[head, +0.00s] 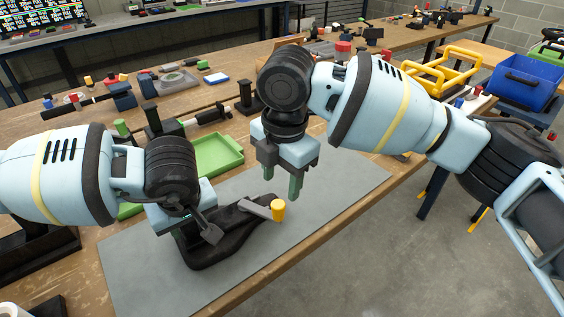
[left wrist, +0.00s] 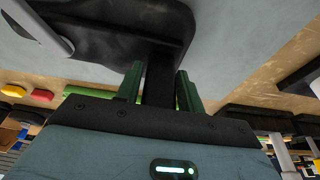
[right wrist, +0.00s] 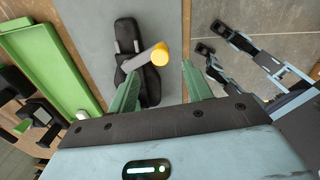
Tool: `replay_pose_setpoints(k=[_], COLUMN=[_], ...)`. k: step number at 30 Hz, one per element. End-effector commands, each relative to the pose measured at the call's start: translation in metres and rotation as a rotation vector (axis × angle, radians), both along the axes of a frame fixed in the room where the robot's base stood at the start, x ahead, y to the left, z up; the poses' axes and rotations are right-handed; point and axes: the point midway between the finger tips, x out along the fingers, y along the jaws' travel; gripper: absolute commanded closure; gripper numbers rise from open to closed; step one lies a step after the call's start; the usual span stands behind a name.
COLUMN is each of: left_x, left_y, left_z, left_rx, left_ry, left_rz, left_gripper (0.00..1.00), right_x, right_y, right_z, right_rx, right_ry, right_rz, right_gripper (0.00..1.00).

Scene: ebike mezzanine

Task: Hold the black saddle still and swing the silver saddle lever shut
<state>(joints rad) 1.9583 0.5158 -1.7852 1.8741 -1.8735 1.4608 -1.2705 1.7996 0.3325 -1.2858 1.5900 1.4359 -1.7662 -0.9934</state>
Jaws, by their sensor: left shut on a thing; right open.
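The black saddle (head: 215,250) lies on the grey mat (head: 140,275). My left gripper (head: 186,232) is shut on a dark narrow part of it; in the left wrist view the green fingers (left wrist: 160,88) stand on both sides of that part. The silver lever (head: 257,208) lies slantwise above the saddle and its yellow tip (head: 278,210) sticks out past the saddle's edge. My right gripper (head: 283,187) is open and empty, above and beyond the yellow tip. In the right wrist view, the lever (right wrist: 138,60) and yellow tip (right wrist: 159,54) show between the fingers (right wrist: 160,90), apart from them.
A green tray (head: 215,155) stands behind the mat. Several tools and small parts lie further back on the wooden bench. The mat's right part (head: 340,175) is bare. The bench's front edge runs close along the mat, with open floor beyond.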

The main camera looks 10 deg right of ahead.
Motion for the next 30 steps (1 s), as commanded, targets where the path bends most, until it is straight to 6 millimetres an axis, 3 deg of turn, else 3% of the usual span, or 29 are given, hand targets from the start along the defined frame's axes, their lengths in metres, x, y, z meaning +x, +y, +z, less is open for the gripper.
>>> replay_pose_setpoints(k=[6,13,27,30], left_x=[0.000,0.000,0.000,0.000], left_y=[0.000,0.000,0.000,0.000], left_z=[0.000,0.000,0.000,0.000], left_rx=[0.000,0.000,0.000,0.000], left_ry=[0.000,-0.001,-0.001,-0.001], left_rz=[0.000,0.000,0.001,0.001], left_gripper=[0.99,0.99,0.99,0.99], right_x=[0.002,0.004,0.004,0.004], right_y=[0.001,0.002,0.003,0.003], right_z=[-0.038,-0.067,-0.079,-0.079], right_rx=[-0.001,-0.001,0.001,0.001], right_ry=[0.002,0.001,-0.001,-0.001], right_rz=[-0.001,-0.001,0.000,0.000], right_gripper=[0.50,0.50,0.50,0.60])
